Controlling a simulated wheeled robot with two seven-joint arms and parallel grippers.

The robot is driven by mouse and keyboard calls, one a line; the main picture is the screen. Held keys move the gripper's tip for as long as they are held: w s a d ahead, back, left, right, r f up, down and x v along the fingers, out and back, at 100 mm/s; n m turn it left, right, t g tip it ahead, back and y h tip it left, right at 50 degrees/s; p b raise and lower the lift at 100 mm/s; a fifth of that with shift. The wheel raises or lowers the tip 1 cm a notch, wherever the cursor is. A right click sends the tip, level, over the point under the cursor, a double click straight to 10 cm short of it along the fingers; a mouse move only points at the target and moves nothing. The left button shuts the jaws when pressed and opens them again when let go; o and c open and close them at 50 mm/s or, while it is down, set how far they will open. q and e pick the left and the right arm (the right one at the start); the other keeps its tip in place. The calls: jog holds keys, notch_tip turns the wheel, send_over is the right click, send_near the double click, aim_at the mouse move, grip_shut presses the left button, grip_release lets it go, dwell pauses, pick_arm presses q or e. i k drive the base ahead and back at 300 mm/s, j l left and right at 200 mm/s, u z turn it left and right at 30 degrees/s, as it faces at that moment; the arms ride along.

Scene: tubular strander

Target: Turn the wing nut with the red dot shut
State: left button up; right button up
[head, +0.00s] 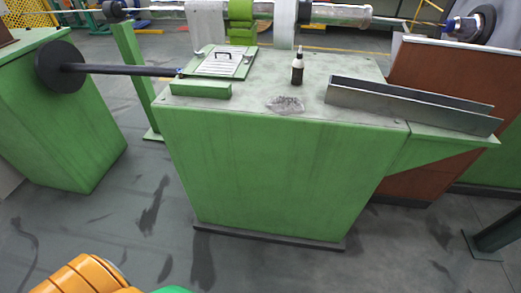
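I cannot make out a wing nut or a red dot in the head view. The tubular strander's horizontal tube (335,14) runs along the top edge, partly cut off. At its right end is a blue and light metal fitting (453,25) beside a dark round disc (477,22). Neither of my grippers is in view.
A green cabinet (270,175) fills the middle. On its top are a clipboard (222,62), a dark bottle (297,68), a clear crumpled item (285,104) and a metal channel (405,103). A black bar with a disc (60,66) juts out left. Floor in front is mostly open.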

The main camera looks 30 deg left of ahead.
aim_at(247, 58)
jog(key=j+z, duration=0.2)
jog(key=j, duration=0.25)
jog(key=j+z, duration=0.2)
jog(key=j, duration=0.3)
jog(key=j+z, duration=0.25)
jog(key=j, duration=0.2)
jog(key=j+z, duration=0.2)
jog(key=j, duration=0.3)
jog(key=k+j+z, duration=0.2)
jog(key=j, duration=0.25)
jog(key=j+z, duration=0.2)
jog(key=j, duration=0.25)
jog(key=k, duration=0.05)
